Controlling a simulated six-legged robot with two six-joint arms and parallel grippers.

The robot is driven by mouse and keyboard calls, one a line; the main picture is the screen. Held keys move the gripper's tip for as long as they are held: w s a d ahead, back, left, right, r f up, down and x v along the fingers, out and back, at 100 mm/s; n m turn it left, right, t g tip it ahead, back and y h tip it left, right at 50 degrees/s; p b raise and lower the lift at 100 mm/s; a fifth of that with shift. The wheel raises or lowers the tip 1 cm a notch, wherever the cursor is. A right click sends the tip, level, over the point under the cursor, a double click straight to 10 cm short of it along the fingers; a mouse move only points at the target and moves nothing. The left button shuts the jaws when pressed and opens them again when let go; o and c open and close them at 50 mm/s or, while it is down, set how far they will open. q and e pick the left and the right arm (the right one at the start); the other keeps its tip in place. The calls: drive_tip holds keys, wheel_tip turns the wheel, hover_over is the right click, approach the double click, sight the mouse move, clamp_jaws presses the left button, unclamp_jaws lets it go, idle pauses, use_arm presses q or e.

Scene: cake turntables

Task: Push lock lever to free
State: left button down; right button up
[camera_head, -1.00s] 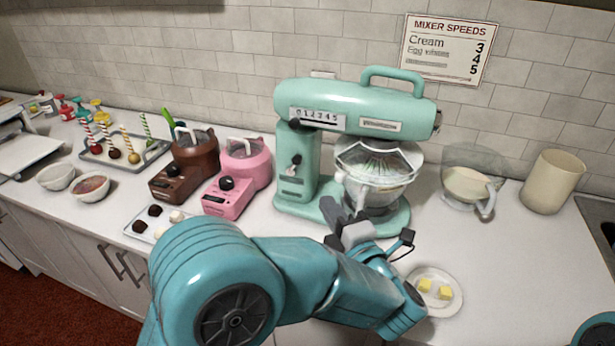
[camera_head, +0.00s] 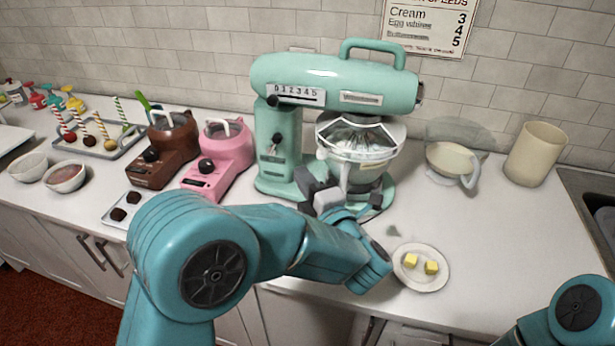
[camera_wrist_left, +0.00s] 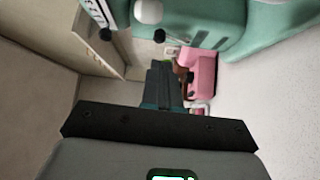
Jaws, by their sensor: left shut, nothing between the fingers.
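The teal stand mixer (camera_head: 335,84) stands on the counter. A small dark lever (camera_head: 275,140) is on the side of its column, and a dark knob (camera_head: 272,101) sits above it by the number scale. I cannot tell for sure which is the lock lever. My left gripper (camera_head: 308,178) is shut and empty, low beside the column and in front of the glass bowl (camera_head: 362,145). Contact with the mixer cannot be told. In the left wrist view, the gripper's fingers (camera_wrist_left: 163,70) are together below the mixer's teal body (camera_wrist_left: 205,20), with a dark knob (camera_wrist_left: 160,36) just beyond.
A pink melter (camera_head: 218,158) and a brown one (camera_head: 162,152) stand left of the mixer. A plate with butter (camera_head: 420,280) lies front right. A pitcher (camera_head: 455,160) and a beige canister (camera_head: 536,153) stand to the right. My right arm (camera_head: 575,310) shows at bottom right.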

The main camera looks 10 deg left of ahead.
sight(279, 142)
use_arm(q)
drive_tip(key=p+x, duration=0.3)
drive_tip(key=x, duration=0.6)
drive_tip(key=shift+w+a+r, duration=0.1)
drive_tip(key=shift+w+a, duration=0.15)
drive_tip(key=shift+w, duration=0.05)
